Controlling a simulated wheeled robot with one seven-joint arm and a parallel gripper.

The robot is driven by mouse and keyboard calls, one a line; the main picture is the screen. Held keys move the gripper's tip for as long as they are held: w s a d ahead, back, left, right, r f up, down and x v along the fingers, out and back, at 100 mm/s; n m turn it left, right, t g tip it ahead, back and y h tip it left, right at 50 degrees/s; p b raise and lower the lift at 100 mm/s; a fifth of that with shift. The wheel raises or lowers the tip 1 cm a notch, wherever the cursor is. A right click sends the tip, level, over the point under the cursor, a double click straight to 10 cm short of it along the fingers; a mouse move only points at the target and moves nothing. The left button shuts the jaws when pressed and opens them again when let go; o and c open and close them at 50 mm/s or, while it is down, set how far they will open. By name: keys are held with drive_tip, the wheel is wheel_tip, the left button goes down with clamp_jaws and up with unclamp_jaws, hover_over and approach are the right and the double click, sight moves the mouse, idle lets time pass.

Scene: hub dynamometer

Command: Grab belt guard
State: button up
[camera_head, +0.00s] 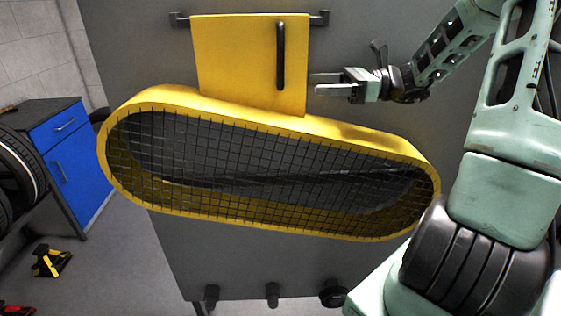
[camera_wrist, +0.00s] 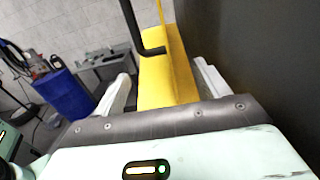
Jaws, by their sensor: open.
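The belt guard (camera_head: 130,100) is a long rounded yellow frame with dark wire mesh, mounted on a grey panel in the head view. Its flat yellow upper plate (camera_head: 235,60) carries a vertical black handle (camera_head: 281,55). My gripper (camera_head: 315,84) is open and empty, just right of the plate's edge and near the handle's lower end, pointing left. In the wrist view, the yellow plate (camera_wrist: 165,75) appears between my two spread fingers, with the black handle (camera_wrist: 133,28) beyond them. No contact shows. The guard's back side is hidden.
The grey panel (camera_head: 380,270) stands behind the guard, with knobs (camera_head: 272,293) along its lower edge. A blue cabinet (camera_head: 75,165) and tyres (camera_head: 20,170) stand at the left. A yellow-black stand (camera_head: 50,262) is on the floor, which is otherwise fairly open there.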

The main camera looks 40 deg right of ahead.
drive_tip(key=x, duration=0.2)
drive_tip(key=shift+w+a, duration=0.15)
drive_tip(key=shift+a, duration=0.05)
drive_tip(key=a, duration=0.1)
drive_tip(key=w+a+p, duration=0.1)
drive_tip(key=a+r+p, duration=0.1)
drive_tip(key=a, duration=0.1)
drive_tip(key=shift+w, duration=0.4)
drive_tip(key=shift+w+a+f, duration=0.2)
drive_tip(key=shift+w+a, duration=0.1)
drive_tip(key=shift+r, duration=0.1)
clamp_jaws()
